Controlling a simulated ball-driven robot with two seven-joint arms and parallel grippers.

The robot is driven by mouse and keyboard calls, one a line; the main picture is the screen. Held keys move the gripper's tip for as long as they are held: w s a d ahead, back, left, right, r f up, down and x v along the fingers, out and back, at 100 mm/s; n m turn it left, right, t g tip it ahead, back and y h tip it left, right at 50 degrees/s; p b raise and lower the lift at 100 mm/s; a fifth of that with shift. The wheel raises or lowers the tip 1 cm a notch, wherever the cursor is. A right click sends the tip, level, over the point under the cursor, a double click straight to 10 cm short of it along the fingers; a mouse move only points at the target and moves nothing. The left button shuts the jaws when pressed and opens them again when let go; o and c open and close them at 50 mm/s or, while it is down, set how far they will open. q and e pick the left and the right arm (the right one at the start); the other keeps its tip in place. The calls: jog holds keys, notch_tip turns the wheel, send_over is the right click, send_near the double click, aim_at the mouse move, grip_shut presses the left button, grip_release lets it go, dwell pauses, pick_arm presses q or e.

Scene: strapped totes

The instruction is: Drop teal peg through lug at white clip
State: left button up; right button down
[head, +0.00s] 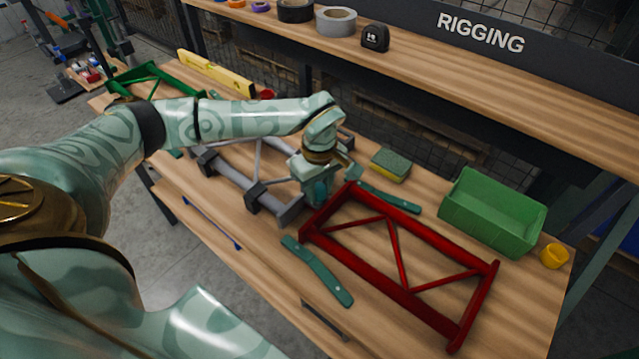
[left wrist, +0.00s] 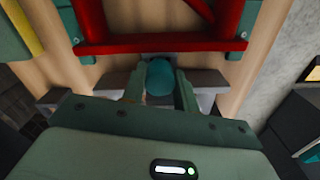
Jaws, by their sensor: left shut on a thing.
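My left gripper (head: 316,196) is over the gap between a grey truss frame (head: 232,184) and a red truss frame (head: 396,292). In the left wrist view its two fingers (left wrist: 160,92) are shut on the teal peg (left wrist: 160,76), whose round end shows between them. The red frame's end bar (left wrist: 160,47) lies just beyond the peg, and grey tube ends (left wrist: 206,80) lie under the fingers. The lug and white clip cannot be made out; the gripper covers the joint. Whether the peg touches a lug cannot be told. My right gripper is out of view.
Teal straps (head: 318,272) lie beside the red frame. A sponge (head: 391,165), a green bin (head: 491,213) and a yellow cup (head: 553,256) stand along the far side. A yellow level (head: 215,73) and green frame (head: 150,80) lie at left. A blue rod (head: 211,222) lies near the front edge.

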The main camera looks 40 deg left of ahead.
pick_arm(q)
jog(key=o, duration=1.1)
jog(key=shift+c, duration=0.2)
notch_tip(320, 180, up, 16)
jog(key=p, duration=0.4)
jog(key=shift+r, duration=0.15)
jog(key=shift+s, duration=0.1)
